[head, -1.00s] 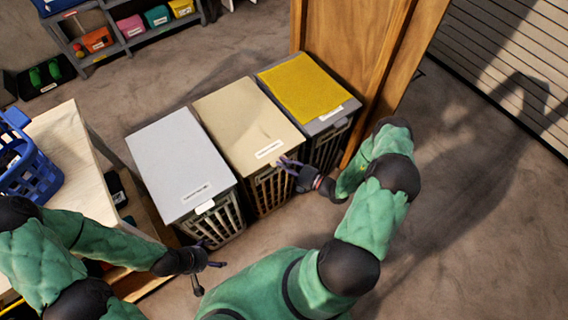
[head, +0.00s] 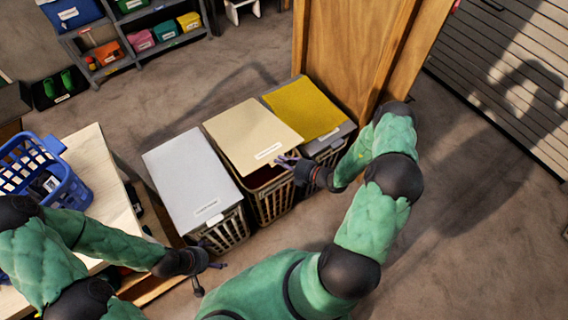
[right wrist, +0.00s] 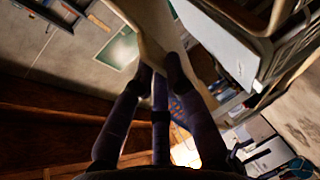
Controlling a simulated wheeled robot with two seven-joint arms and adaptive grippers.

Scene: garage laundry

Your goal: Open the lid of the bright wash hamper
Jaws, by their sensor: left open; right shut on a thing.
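Three lidded hampers stand in a row: one with a pale grey lid (head: 185,175), one with a beige lid (head: 250,132) and one with a yellow-topped lid (head: 303,106). Their labels are too small to read. My right gripper (head: 287,162) is shut on the front edge of the beige lid, which is tilted up a little. A dark gap with reddish contents shows between it and the middle basket (head: 272,203). In the right wrist view the fingers (right wrist: 160,72) close on the lid's edge (right wrist: 148,22). My left gripper (head: 208,277) is open and empty, in front of the grey-lidded hamper.
A wooden cabinet (head: 340,45) stands right behind the yellow-topped hamper. A light wooden table (head: 105,190) with a blue basket (head: 50,185) is at the left. A shelf of coloured bins (head: 130,45) stands at the back. The floor at the right is clear.

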